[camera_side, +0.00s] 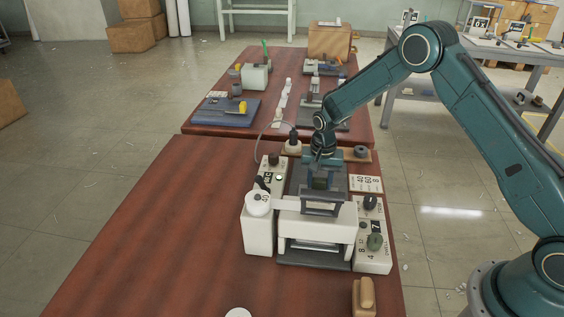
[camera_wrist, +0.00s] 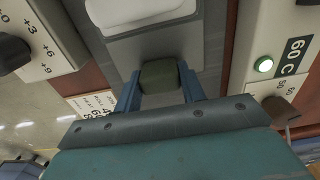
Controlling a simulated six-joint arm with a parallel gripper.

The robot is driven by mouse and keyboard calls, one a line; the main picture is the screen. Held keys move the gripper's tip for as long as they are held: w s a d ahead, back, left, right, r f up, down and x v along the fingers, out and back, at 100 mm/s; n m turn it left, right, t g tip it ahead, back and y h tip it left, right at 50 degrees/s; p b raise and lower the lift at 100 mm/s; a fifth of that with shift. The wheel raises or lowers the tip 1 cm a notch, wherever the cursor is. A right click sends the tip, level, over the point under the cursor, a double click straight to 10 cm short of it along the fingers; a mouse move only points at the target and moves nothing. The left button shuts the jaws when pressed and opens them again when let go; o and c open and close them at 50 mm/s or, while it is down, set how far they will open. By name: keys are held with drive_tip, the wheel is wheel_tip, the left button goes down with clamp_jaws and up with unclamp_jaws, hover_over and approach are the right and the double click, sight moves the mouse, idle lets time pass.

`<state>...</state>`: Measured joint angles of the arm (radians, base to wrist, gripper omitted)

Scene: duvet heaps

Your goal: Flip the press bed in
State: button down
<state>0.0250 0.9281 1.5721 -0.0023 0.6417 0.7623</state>
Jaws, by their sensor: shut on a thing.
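The press (camera_side: 317,222) is a white machine on the table, with an open slot low at its front. A flat grey plate, which looks like the press bed (camera_side: 299,184), extends from behind the white body; it also shows in the wrist view (camera_wrist: 213,45). A dark olive block-like handle (camera_wrist: 160,76) sits at the plate's end. My gripper (camera_side: 321,172) is over this far end, pointing down. In the wrist view its two blue fingers (camera_wrist: 160,90) are shut on the handle from both sides. The handle's underside is hidden.
White control boxes flank the press: one with a dark and a green knob (camera_side: 374,242) on the right, one with a green lamp (camera_wrist: 264,65) on the left. A white cylinder (camera_side: 258,203) stands left. The table's left part is clear.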

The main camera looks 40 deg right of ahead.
drive_tip(key=shift+s+a, duration=0.9)
drive_tip(key=c, duration=0.8)
unclamp_jaws()
drive_tip(key=shift+c, duration=0.2)
drive_tip(key=shift+r, duration=0.1)
drive_tip(key=shift+r, duration=0.45)
wheel_tip(320, 180, up, 13)
drive_tip(key=shift+f, duration=0.15)
